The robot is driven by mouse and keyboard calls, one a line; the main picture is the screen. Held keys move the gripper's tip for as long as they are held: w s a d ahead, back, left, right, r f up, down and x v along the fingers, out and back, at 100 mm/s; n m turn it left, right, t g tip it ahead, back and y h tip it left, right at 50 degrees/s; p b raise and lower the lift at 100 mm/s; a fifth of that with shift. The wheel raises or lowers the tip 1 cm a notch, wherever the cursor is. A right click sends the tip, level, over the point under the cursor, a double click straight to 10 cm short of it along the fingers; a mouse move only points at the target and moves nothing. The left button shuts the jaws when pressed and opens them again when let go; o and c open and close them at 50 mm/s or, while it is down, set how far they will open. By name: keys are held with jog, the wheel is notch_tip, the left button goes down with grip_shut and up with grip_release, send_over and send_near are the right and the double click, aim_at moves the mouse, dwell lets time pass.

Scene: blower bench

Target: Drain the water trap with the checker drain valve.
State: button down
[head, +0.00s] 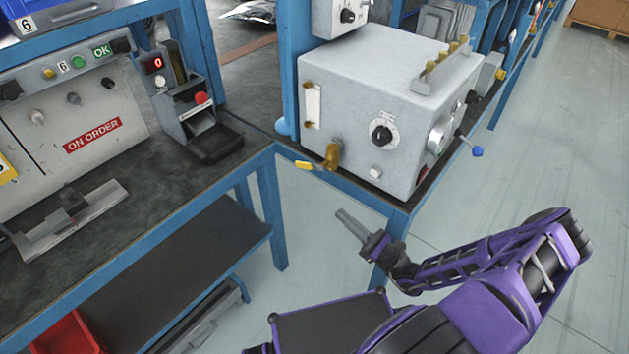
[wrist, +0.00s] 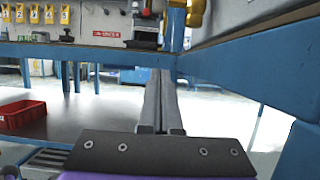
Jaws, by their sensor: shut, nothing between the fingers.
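The checker (head: 355,85) is a light grey box on a blue-framed stand in the head view. Its drain valve (head: 332,157) is a brass fitting low on the left of the front face, with a yellow-tipped lever (head: 304,165) sticking out to the left. Above it is a narrow sight strip (head: 312,105) with brass ends, perhaps the water trap; I cannot tell the water level. My gripper (head: 341,214) is shut and empty, below and apart from the valve. In the wrist view my gripper (wrist: 162,74) points forward, and the brass valve (wrist: 196,12) shows at the top edge.
The checker's front also carries a black dial (head: 382,134) and a white knob (head: 376,172). A blue stand edge (head: 360,192) runs just below it. A workbench (head: 150,215) with a small red-buttoned tester (head: 195,110) stands left. Open floor lies right.

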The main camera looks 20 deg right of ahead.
send_near(304, 165)
jog(key=w+a+f, duration=0.3)
jog(key=w, duration=0.1)
jog(key=shift+w+a+r, duration=0.1)
jog(key=shift+w+r, duration=0.25)
jog(key=shift+r, duration=0.45)
jog(key=shift+w+a+r, duration=0.15)
jog(key=shift+w+r, duration=0.15)
jog(key=shift+r, duration=0.5)
